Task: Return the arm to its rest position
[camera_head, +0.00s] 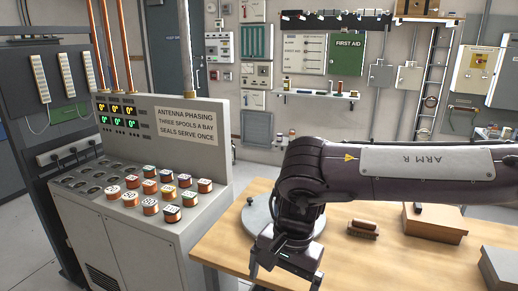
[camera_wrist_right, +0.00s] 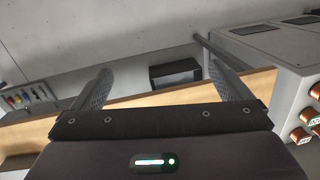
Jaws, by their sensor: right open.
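My right arm (camera_head: 385,172), marked "ARM R", reaches in from the right in the head view and bends down over the wooden table (camera_head: 370,262). My right gripper (camera_head: 284,280) hangs at its end near the table's left part, with its fingers apart and nothing between them. In the right wrist view the two fingers (camera_wrist_right: 160,84) are also spread and empty. My left gripper is not in view.
The antenna phasing console (camera_head: 215,150) stands left of the table, with several spools (camera_head: 150,187) on its sloped top. A round grey disc (camera_head: 258,222) lies partly behind my wrist. A brown brush-like object (camera_head: 363,229) and a box (camera_head: 434,224) sit on the table.

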